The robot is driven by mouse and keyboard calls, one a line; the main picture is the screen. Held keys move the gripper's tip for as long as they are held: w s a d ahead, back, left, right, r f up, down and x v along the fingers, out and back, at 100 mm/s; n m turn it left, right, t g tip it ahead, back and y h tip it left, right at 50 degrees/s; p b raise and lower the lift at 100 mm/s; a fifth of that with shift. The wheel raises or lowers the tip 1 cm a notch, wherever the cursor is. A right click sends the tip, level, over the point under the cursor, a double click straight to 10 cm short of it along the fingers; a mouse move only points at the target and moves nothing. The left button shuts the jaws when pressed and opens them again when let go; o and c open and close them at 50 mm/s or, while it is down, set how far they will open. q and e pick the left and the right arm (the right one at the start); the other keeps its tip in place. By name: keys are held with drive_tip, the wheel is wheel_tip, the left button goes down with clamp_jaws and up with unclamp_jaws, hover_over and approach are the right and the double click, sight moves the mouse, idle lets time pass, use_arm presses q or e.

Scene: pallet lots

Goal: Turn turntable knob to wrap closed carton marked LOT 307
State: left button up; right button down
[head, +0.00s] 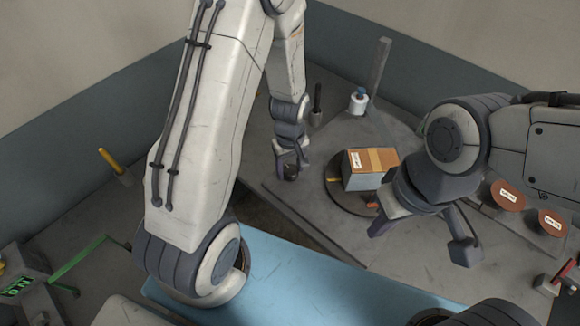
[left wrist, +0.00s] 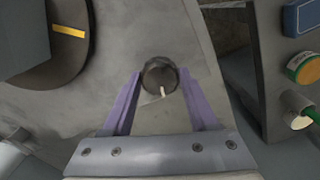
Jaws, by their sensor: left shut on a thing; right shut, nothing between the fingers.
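The closed carton (head: 372,181), with grey sides, a brown top, a tape strip and a small white label, sits on the dark round turntable (head: 335,194) in the head view. The label is too small to read. The turntable's edge with a yellow mark shows in the left wrist view (left wrist: 78,62). The dark round knob (left wrist: 158,76) with a white pointer mark sits between the fingers of my left gripper (left wrist: 160,88). In the head view my left gripper (head: 290,172) is low, left of the carton. My right gripper (head: 422,240) is empty, in front and right of the carton.
A white film roll (head: 358,101) and a grey post (head: 379,66) stand behind the turntable. A blue surface (head: 300,285) lies in front.

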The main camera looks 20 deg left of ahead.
sight(290, 170)
use_arm(q)
drive_tip(key=shift+w, duration=0.1)
drive_tip(key=o, duration=1.4)
drive_tip(key=shift+c, duration=0.2)
drive_tip(key=shift+r, duration=0.1)
wheel_tip(290, 170, up, 10)
drive_tip(key=shift+r+b, duration=0.15)
drive_tip(key=shift+b, duration=0.25)
